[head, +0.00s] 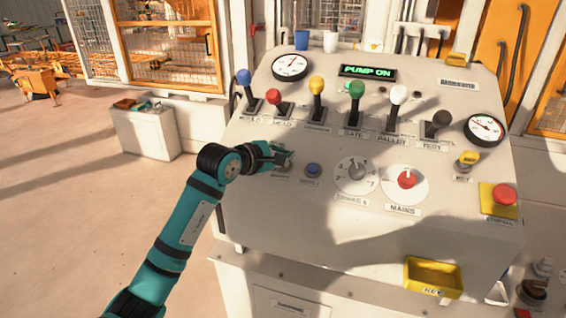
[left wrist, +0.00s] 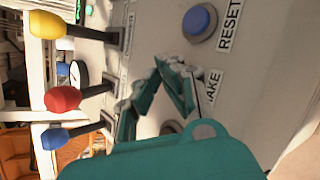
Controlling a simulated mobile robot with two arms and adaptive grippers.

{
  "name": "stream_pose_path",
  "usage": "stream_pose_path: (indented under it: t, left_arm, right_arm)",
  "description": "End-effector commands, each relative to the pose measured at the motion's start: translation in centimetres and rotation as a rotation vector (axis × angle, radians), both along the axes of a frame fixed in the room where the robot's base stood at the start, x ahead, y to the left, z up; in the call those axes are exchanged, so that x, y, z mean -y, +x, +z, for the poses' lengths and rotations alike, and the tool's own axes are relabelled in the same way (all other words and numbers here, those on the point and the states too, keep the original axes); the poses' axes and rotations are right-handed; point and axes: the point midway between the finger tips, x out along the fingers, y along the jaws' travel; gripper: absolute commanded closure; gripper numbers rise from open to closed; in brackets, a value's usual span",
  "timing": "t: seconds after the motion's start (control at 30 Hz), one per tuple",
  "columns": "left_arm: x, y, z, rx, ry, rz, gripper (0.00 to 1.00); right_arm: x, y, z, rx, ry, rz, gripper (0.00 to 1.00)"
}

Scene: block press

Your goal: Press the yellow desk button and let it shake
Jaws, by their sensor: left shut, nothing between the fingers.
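My left gripper (head: 280,155) is shut and empty, low over the left part of the sloped desk panel (head: 330,215). It also shows in the left wrist view (left wrist: 158,88). Beside it is a label ending in "AKE" (left wrist: 212,88), left of the blue RESET button (head: 313,169) in the head view. A round button rim (left wrist: 172,127) shows partly behind the fingers in the left wrist view. The fingers and wrist hide most of that button, and I see no clear yellow on it. I cannot tell whether the fingers touch it. My right gripper is not in view.
A row of levers, including blue (head: 243,77), red (head: 274,82) and yellow (head: 317,85) ones, stands behind the gripper. Right of RESET are two dials (head: 355,174) (head: 405,184). A red mushroom button (head: 504,195) sits far right. The display (head: 368,72) reads "PUMP ON".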

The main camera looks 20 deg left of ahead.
Motion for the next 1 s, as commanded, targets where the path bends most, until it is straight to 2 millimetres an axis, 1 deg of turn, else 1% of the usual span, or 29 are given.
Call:
stream_pose_path:
  t: [0.77, 1.0]
  left_arm:
    - [0.01, -0.01, -0.02, 0.0, 0.0, 0.0, 1.0]
    - [0.0, 0.18, -0.65, 0.0, 0.001, 0.0, 1.0]
  right_arm:
    - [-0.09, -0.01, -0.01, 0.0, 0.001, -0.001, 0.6]
    - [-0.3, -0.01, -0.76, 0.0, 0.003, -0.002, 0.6]
